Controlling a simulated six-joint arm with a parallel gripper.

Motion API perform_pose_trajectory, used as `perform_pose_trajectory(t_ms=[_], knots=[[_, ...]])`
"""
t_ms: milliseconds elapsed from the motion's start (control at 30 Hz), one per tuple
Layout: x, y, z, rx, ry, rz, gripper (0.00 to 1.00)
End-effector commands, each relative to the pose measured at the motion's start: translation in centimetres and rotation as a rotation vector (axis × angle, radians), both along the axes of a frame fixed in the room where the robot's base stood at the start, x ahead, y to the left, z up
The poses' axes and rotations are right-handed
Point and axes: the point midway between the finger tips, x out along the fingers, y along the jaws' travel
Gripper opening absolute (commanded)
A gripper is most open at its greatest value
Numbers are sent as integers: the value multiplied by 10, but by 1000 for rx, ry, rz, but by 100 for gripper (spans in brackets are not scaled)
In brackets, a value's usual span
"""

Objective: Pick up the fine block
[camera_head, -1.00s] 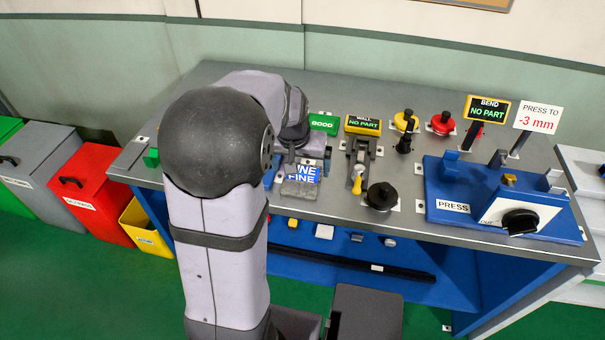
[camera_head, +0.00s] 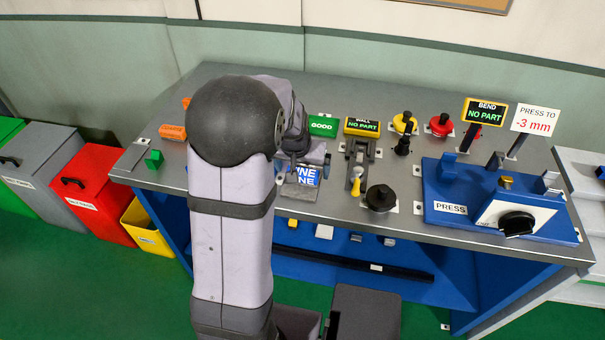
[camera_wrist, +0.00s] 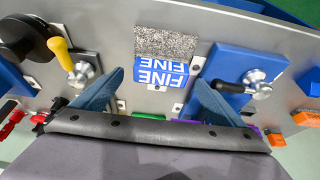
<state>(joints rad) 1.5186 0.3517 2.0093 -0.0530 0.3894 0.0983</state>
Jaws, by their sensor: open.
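The fine block (camera_wrist: 166,44) is a grey, grainy abrasive slab with a blue part labelled FINE (camera_wrist: 161,74). In the wrist view it lies on the metal bench ahead of my gripper (camera_wrist: 155,92), roughly between the lines of its two blue fingers. My gripper is open, with nothing between the fingers. In the head view the block (camera_head: 300,193) lies at the bench's front edge, partly covered by my arm and gripper.
A blue fixture with a black-handled clamp (camera_wrist: 235,75) is beside the block in the wrist view. A yellow-handled clamp (camera_head: 357,180) and black knob (camera_head: 381,198) stand right of it in the head view. The blue press (camera_head: 500,205) is farther right.

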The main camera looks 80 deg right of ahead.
Motion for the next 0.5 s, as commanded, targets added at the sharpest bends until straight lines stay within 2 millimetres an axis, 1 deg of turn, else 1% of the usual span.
perform_pose_trajectory(t_ms=[233, 367, 500], knots=[[0, -9, -22, 2, 1, 2, 92], [0, -11, -28, 1, 0, 1, 92], [1, -11, -29, -1, 0, 1, 92]])
